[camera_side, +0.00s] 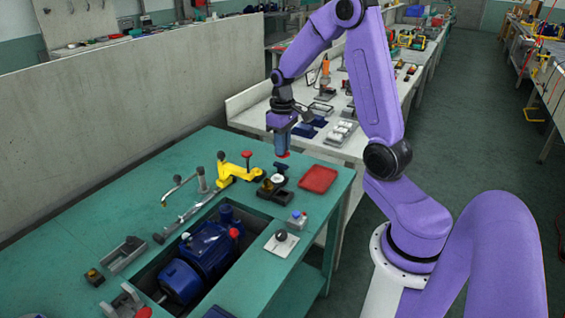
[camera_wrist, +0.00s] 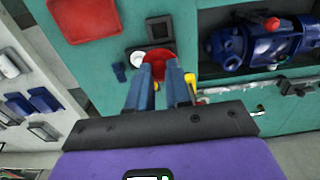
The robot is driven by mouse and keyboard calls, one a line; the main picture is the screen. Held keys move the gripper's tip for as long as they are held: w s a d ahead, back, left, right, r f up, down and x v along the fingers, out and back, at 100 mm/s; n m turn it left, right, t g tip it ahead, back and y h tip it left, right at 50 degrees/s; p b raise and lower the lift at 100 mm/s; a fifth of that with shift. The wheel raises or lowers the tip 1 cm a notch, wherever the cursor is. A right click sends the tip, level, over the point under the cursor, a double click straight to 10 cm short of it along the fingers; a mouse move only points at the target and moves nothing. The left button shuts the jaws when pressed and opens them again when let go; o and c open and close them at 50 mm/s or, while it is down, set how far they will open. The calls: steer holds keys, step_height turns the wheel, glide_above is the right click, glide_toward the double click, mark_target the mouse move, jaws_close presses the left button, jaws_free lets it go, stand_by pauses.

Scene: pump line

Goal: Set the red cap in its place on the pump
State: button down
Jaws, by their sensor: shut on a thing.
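My gripper (camera_side: 282,148) is shut on the red cap (camera_side: 284,155) and holds it above the far part of the green bench. In the wrist view the red cap (camera_wrist: 158,57) shows just beyond the tips of my two blue fingers (camera_wrist: 160,77), which partly cover it. The blue pump (camera_side: 205,250) lies in a recess of the bench, to the left of and nearer than my gripper in the side view. It carries a red part (camera_side: 234,233) on top. The pump (camera_wrist: 262,43) is at the upper right in the wrist view, well apart from the cap.
A red tray (camera_side: 318,179) lies near the bench's right edge. A yellow clamp (camera_side: 238,172) with a red knob stands left of my gripper. Small dark fixtures (camera_side: 272,186) sit below it. A white plate with a dark knob (camera_side: 281,243) lies right of the pump.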

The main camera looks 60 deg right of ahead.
steer(key=r, duration=0.2)
steer(key=a+r, duration=0.1)
steer(key=shift+w+r, duration=0.4)
steer(key=w+a+n, duration=0.6)
steer(key=w+a, duration=0.3)
steer(key=a, duration=0.6)
steer(key=shift+w+f, duration=0.2)
steer(key=shift+f, duration=7.8)
steer(key=shift+f, duration=0.2)
steer(key=c, duration=1)
jaws_free()
steer(key=shift+o, duration=0.2)
